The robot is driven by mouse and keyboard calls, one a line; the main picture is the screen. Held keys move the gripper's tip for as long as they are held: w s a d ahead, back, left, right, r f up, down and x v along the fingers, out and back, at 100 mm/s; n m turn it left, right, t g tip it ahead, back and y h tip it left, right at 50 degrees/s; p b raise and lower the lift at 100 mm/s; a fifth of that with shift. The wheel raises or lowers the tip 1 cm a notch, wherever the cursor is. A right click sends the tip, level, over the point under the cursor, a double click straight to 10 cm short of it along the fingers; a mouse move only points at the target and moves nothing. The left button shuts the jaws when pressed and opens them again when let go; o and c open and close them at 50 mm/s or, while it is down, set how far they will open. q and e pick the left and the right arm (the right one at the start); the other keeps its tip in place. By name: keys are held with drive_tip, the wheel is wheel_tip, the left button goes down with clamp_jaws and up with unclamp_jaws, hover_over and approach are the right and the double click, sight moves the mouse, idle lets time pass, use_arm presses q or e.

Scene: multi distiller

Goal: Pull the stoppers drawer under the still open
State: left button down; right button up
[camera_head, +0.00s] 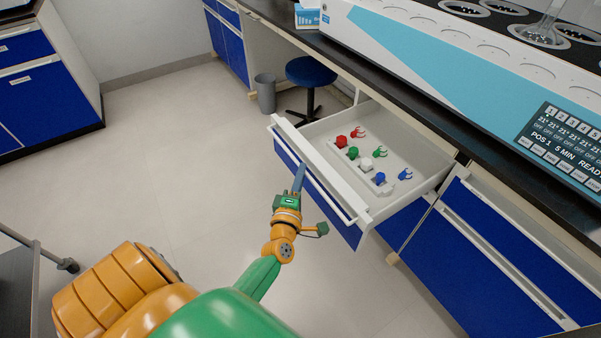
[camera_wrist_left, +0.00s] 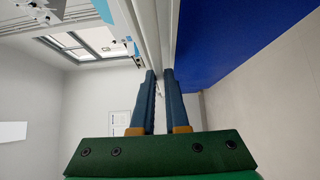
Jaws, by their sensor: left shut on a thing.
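The stoppers drawer (camera_head: 425,174) under the bench stands pulled out in the head view. The still (camera_head: 460,65), a white and light-blue unit with a display, stands on the bench above the drawer. My right gripper is not in view.
A blue stool (camera_head: 310,72) and a grey bin (camera_head: 265,94) stand beyond the drawer. Closed blue drawers (camera_head: 480,262) are at the right. A blue cabinet (camera_head: 50,98) is at the far left. The floor (camera_head: 190,150) left of the open drawer is clear.

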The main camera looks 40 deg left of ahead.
use_arm(q)
drive_tip(key=c, duration=0.9)
unclamp_jaws()
drive_tip(key=v, duration=0.7)
